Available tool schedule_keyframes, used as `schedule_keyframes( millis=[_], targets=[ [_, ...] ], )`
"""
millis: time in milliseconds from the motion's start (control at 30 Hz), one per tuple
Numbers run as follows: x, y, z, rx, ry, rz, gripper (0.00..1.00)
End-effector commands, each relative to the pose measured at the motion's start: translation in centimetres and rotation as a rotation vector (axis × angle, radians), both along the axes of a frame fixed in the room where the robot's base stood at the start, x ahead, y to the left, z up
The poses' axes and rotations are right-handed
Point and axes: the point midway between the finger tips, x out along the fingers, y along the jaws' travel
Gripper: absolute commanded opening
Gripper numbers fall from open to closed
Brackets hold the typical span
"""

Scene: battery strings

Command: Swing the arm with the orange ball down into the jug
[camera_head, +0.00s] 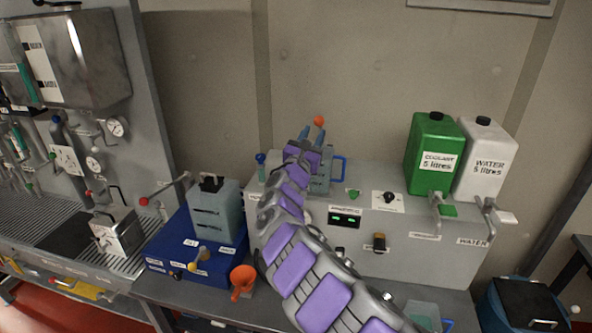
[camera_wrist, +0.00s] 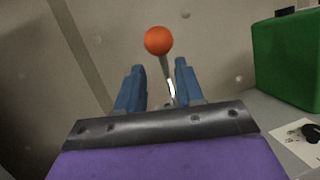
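The orange ball (camera_head: 319,121) tops a thin metal arm above the grey bench unit. In the wrist view the ball (camera_wrist: 159,41) stands just beyond my fingertips, with its rod (camera_wrist: 168,80) running down between them. My gripper (camera_head: 312,134) is open; in the wrist view its two blue fingers (camera_wrist: 159,68) stand apart, with the rod between and no clear contact. A jug with a blue handle (camera_head: 341,169) sits behind my gripper, which hides much of it. The rod's lower end is hidden.
A green coolant can (camera_head: 427,150) and a white water can (camera_head: 485,158) stand on the grey unit (camera_head: 410,214), right of my arm. A clear container (camera_head: 424,311) is at lower right.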

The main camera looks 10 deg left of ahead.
Motion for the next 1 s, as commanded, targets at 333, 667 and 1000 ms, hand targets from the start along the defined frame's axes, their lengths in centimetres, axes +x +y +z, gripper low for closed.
schedule_keyframes(
  millis=[333,667,1000],
  targets=[
    [-3.6,0.8,-1.4,-0.006,0.001,-0.002,0.37],
    [-7.3,1.6,-2.8,-0.004,0.002,-0.001,0.37],
    [-10.7,2.4,-4.0,-0.003,0.003,-0.002,0.37]
  ],
)
